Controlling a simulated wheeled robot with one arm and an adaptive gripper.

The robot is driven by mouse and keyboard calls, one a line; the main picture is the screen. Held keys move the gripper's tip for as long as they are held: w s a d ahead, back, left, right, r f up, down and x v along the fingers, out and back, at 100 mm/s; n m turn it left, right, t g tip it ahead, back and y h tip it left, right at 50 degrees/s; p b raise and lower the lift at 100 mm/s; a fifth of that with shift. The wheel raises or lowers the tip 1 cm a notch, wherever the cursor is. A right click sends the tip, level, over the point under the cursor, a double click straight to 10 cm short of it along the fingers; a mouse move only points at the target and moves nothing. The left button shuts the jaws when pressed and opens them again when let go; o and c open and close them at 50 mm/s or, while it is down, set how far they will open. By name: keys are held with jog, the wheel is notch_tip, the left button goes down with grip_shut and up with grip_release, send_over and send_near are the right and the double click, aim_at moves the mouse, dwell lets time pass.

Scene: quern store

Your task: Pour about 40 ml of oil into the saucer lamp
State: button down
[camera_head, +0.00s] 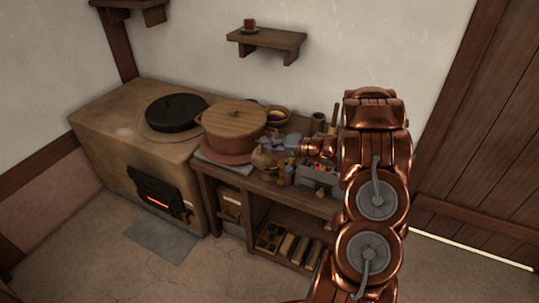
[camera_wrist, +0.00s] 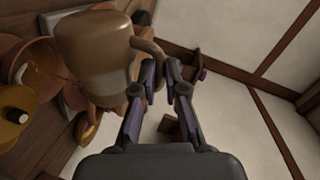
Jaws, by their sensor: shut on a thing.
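My gripper (camera_wrist: 160,68) is shut on the handle of a brown jug (camera_wrist: 95,45) in the wrist view. The jug's rounded body lies to the left of the fingers and looks tilted in that view. In the head view the jug (camera_head: 264,161) is a small tan shape in front of the big pot, with my gripper (camera_head: 284,150) at its right. It is over or near the front edge of the bench; its exact height is unclear. I cannot make out the saucer lamp for certain. No oil stream is visible.
A terracotta pot with a wooden lid (camera_head: 235,115) stands left of the jug. A black lidded pan (camera_head: 176,112) sits on the clay stove (camera_head: 105,122), whose firebox glows. A small bowl (camera_head: 277,116) stands behind. My arm hides the bench's right end.

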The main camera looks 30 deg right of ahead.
aim_at(261, 152)
jog(key=shift+w+d+r+p, duration=0.1)
jog(key=shift+d+r+p, duration=0.05)
jog(key=shift+p, duration=0.65)
jog(key=shift+f+b, duration=0.45)
jog(key=shift+b, duration=0.45)
jog(key=b, duration=0.4)
jog(key=shift+s+a+f, duration=0.3)
jog(key=shift+a, duration=0.05)
jog(key=shift+s+a+f+n+t+b, duration=0.3)
jog(key=shift+a+f+n+b, duration=0.3)
jog(key=shift+n+b, duration=0.5)
jog(key=shift+s+a+f+h+b, duration=0.2)
jog(key=shift+h+b, duration=0.1)
jog(key=shift+b, duration=0.25)
jog(key=shift+r, duration=0.25)
jog(key=shift+f, duration=0.1)
